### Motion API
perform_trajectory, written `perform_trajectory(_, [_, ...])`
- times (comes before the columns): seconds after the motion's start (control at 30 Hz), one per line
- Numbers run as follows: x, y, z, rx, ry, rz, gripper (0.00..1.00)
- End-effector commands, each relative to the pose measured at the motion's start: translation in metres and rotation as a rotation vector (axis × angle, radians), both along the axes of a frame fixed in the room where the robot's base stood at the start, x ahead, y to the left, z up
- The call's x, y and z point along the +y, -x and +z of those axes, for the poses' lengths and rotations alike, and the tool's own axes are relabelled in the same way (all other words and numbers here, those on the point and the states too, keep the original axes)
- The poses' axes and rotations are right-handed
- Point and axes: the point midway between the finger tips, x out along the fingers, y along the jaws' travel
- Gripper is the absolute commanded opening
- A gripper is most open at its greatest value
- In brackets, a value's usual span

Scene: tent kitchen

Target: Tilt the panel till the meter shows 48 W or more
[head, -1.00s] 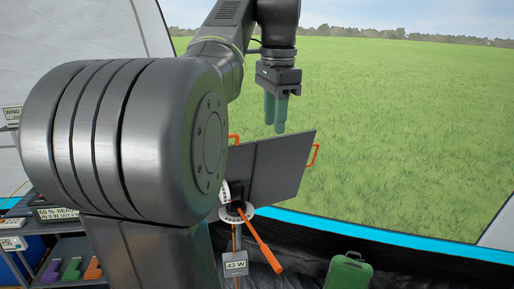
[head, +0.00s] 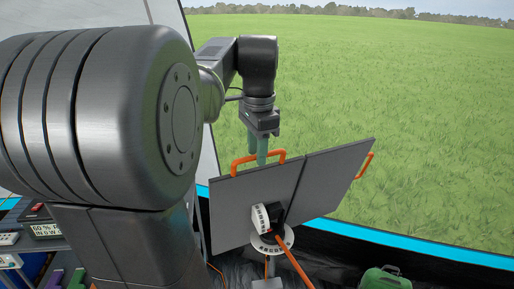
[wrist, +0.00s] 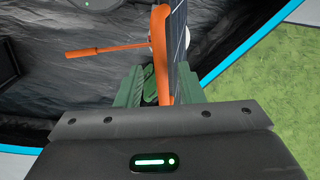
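My gripper (head: 262,158) points down at the top left handle. In the wrist view its green fingers (wrist: 160,92) stand apart, with the handle (wrist: 161,50) and panel edge (wrist: 178,50) between them. A gap shows beside the left finger. The meter is cut off at the bottom edge; its reading is hidden.
An orange lever (head: 292,265) slants down from the dial. A green can (head: 382,280) stands at the lower right. A shelf with a labelled box (head: 46,231) is at the far left. Open grass lies beyond the blue-edged tent opening.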

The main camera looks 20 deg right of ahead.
Motion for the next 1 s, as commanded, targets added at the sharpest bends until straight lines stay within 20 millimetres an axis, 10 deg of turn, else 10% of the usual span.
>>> perform_trajectory(0.17, [0.0,0.0,0.0,0.001,0.0,0.0,0.32])
perform_trajectory(0.33, [0.0,0.0,0.0,0.001,0.0,0.0,0.0])
perform_trajectory(1.0, [-0.003,0.056,-0.019,-0.206,-0.008,-0.007,0.0])
